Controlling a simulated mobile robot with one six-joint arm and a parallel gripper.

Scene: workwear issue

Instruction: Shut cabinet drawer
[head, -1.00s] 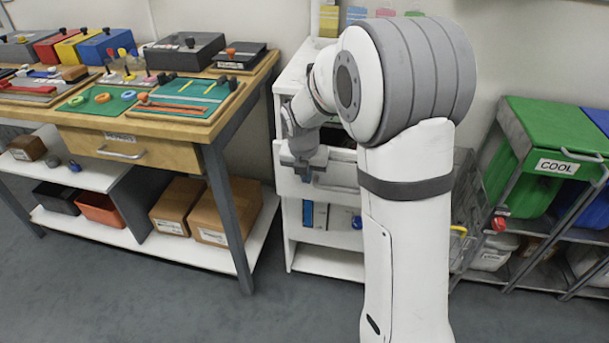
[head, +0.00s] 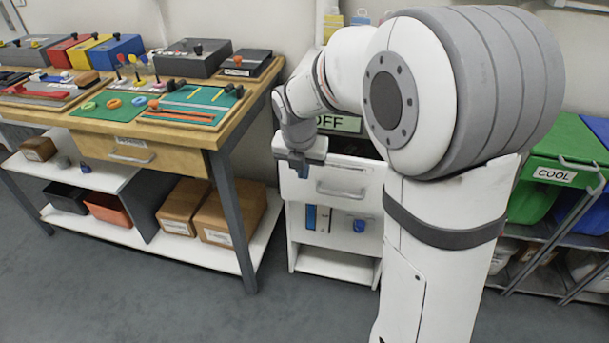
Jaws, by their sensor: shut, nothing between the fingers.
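The white cabinet (head: 336,258) stands behind my arm, right of the workbench. Its upper drawer (head: 325,202) has a white front with a grey bar handle (head: 342,191). A dark gap shows behind the front's top edge, so the drawer looks partly open; my arm hides its right part. My gripper (head: 299,170) is shut and empty, pointing down at the left end of the drawer front, left of the handle. I cannot tell whether it touches the front.
A workbench (head: 190,152) with tool trays and boxes stands at the left, its leg (head: 235,220) close to the cabinet. A green bin labelled COOL (head: 545,180) stands on a rack at the right. A green OFF sign (head: 340,123) shows behind the drawer. Front floor is clear.

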